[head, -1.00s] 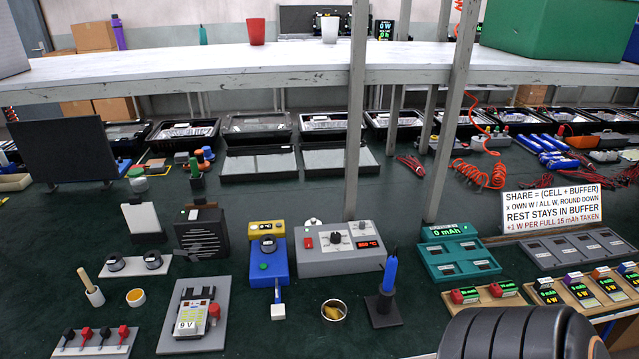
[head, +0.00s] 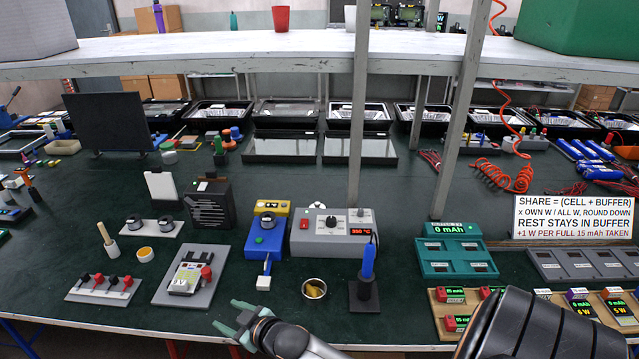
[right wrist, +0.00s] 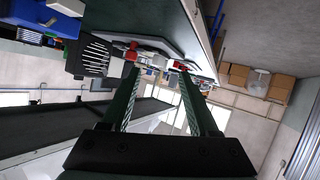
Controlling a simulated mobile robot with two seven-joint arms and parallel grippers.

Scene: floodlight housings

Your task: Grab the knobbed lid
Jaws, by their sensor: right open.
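I cannot make out a lid with a knob for certain. A small jar with a greenish top (head: 168,148) stands at the back left of the bench, too small to tell whether its top has a knob. My right gripper (head: 228,318) is at the bench's front edge, below the grey board, with its green fingers apart and empty. In the right wrist view the two green fingers (right wrist: 158,65) are spread, with grey board edges and red parts beyond their tips. My left gripper is not in view.
A grey board (head: 166,296) holds a device with a red knob. Shelf posts (head: 358,120) rise from the bench.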

